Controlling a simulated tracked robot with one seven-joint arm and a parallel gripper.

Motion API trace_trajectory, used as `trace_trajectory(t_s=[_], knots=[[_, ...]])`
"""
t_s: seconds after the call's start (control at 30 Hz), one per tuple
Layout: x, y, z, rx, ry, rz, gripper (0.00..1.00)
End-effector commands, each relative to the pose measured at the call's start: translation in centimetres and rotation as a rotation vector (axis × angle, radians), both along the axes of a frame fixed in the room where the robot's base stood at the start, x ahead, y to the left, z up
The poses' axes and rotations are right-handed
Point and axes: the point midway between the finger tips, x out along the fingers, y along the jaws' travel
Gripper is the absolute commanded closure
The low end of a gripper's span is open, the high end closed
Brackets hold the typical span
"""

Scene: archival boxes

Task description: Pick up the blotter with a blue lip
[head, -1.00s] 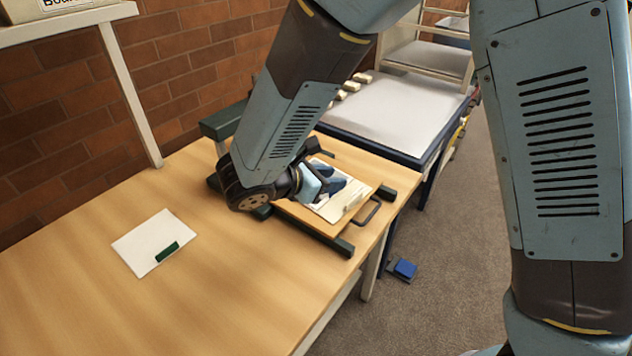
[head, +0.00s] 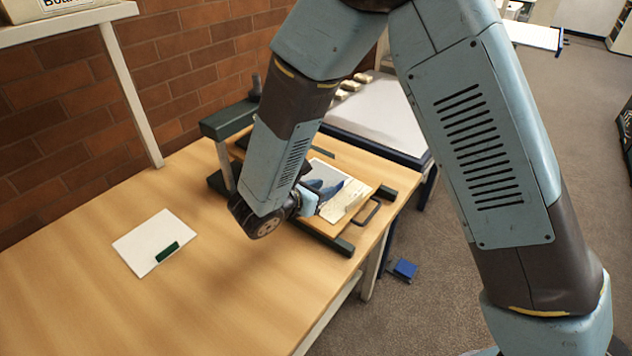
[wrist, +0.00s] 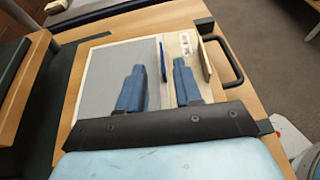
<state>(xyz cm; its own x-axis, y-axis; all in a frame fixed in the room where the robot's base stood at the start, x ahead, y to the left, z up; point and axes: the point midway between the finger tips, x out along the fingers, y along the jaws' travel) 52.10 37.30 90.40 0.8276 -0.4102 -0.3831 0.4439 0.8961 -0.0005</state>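In the wrist view the grey and white blotter (wrist: 112,75) lies flat on a wooden board, with an upright blue lip (wrist: 163,58) along its right edge. The two blue fingers of my gripper (wrist: 159,70) are apart, one to each side of the line of the lip. I see nothing held, and I cannot tell the height of the fingertips. In the head view my gripper (head: 328,190) is over the board (head: 372,188), and part of the blotter (head: 333,171) shows behind it.
A cream piece (wrist: 185,45) with an upright lip lies right of the blue lip. The board has a dark handle (head: 367,211) and sits in a dark press frame (head: 222,121). A white sheet with a green lip (head: 167,251) lies left; the table front is clear.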

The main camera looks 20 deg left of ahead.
Motion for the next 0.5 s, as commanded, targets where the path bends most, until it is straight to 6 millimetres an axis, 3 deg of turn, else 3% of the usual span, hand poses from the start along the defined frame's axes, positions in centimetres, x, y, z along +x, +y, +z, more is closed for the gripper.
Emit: trace_trajectory(t_s=[0.23,0.5], knots=[[1.0,-0.6,-0.7,-0.001,0.001,-0.004,0.66],[3.8,-2.1,-2.3,-0.001,0.0,-0.004,0.66]])
